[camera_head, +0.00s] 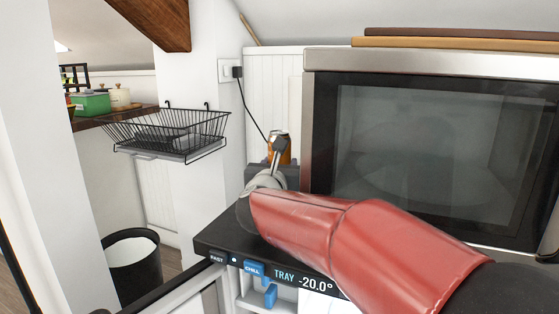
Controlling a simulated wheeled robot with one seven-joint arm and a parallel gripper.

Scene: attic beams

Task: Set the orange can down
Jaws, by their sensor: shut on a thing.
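The orange can (285,155) shows behind my gripper (279,148), left of the microwave. My gripper is shut on the can, and its fingers and wrist cover part of it. The can looks upright. Its base is hidden behind my gripper, so I cannot tell whether it touches the surface below. My red arm reaches in from the lower right across the front of the dark counter-top unit.
A microwave (430,150) with boards on top stands close on the right. A dark appliance top (215,247) with a "TRAY -20.0°" display lies below. A black wire rack (165,130) hangs at left, above a bin (133,265). A cord (250,108) runs down the wall.

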